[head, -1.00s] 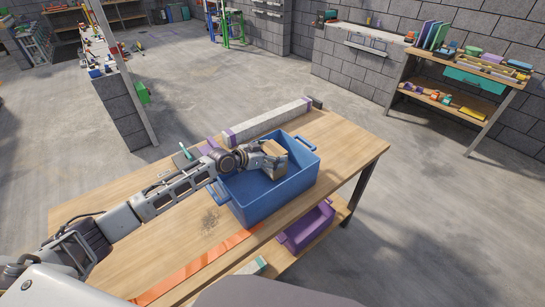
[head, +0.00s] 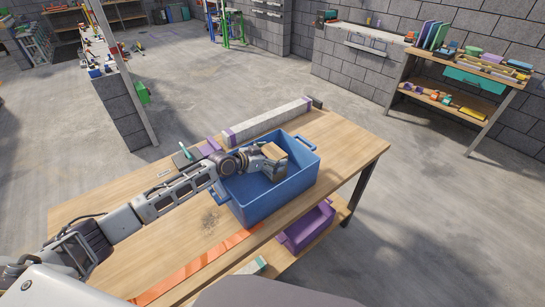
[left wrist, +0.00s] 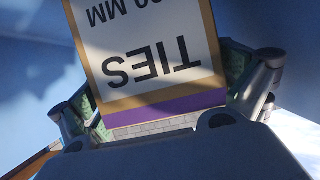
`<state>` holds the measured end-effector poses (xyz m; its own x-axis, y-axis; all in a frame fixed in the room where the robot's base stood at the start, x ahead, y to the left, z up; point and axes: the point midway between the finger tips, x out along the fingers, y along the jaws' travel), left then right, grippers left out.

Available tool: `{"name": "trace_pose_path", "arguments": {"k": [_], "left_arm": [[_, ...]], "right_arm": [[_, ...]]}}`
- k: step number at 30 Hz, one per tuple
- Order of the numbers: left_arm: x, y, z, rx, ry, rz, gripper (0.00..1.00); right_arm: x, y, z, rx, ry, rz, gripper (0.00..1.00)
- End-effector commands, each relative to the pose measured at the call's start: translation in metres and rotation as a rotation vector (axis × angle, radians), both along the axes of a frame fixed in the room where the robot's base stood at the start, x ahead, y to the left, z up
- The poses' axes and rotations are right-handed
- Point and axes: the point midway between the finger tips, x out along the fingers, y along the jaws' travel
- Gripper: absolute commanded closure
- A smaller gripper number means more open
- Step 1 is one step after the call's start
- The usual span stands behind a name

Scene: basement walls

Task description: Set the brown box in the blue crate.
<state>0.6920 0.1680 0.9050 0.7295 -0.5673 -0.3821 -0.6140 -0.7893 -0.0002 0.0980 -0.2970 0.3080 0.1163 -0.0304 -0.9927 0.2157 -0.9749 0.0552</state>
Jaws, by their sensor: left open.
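The blue crate (head: 270,204) stands on the wooden table, open at the top. The brown box (head: 273,151) is inside the crate, near its far right part, and looks tilted. My left gripper (head: 277,166) reaches into the crate from the left and is open around the box. In the left wrist view the box (left wrist: 150,50) shows a white label with upside-down "TIES" and a purple band, between the open fingers (left wrist: 165,100). The box's underside is hidden, so I cannot tell how it rests. My right gripper is not in view.
A long pale bar with purple ends (head: 268,121) lies behind the crate on the wooden table (head: 345,151). A purple bin (head: 306,228) sits on the shelf below. The table's left part is mostly clear. A stocked shelf unit (head: 457,80) stands far right.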

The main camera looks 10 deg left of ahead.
Motion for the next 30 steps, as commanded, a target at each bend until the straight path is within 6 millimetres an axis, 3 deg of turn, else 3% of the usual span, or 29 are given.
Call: {"name": "trace_pose_path", "arguments": {"k": [12,30], "left_arm": [[-0.003,0.003,0.003,0.001,0.001,0.001,0.0],[-0.04,0.032,0.022,0.002,0.001,0.001,0.0]], "right_arm": [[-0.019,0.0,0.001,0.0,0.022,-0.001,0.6],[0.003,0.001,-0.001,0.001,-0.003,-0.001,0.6]]}}
